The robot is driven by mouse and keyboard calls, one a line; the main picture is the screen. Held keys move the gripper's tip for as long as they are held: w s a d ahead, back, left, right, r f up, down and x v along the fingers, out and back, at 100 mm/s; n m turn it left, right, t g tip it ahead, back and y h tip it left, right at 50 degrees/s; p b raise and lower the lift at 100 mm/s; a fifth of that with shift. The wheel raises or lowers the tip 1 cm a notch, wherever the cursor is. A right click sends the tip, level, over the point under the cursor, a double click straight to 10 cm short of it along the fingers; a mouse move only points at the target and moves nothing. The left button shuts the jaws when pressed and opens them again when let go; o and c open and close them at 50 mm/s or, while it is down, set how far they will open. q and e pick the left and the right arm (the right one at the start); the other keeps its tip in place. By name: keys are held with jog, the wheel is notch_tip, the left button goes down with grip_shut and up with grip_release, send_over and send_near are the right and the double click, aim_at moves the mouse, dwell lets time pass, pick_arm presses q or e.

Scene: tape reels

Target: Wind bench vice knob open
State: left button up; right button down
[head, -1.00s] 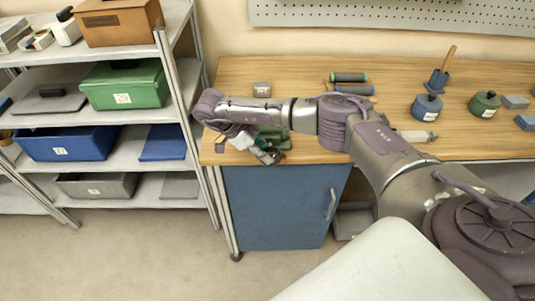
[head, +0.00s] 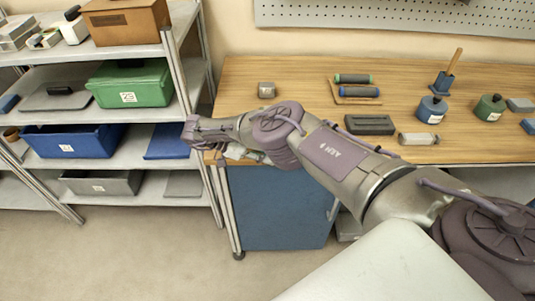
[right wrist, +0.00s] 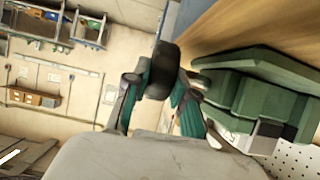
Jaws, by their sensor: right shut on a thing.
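The green bench vice (right wrist: 265,95) fills the right of the right wrist view, by the wooden bench edge, and looks tilted there. Its round black knob (right wrist: 163,68) stands out from the vice body on the left. My right gripper (right wrist: 158,94) is shut on this knob, with one teal-padded finger on each side of it. In the head view my right arm reaches across the bench to its front left corner and hides the vice and knob. My left gripper is in neither view.
A shelf rack (head: 110,150) stands close on the left. A blue cabinet (head: 280,210) is below the bench.

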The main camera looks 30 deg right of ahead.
jog(key=c, duration=1)
grip_release()
jog(key=shift+o, duration=0.2)
jog(key=shift+w+r, duration=0.2)
jog(key=shift+r, duration=0.35)
notch_tip(320, 180, up, 9)
jog(key=shift+s+f, duration=0.1)
jog(key=shift+s, duration=0.05)
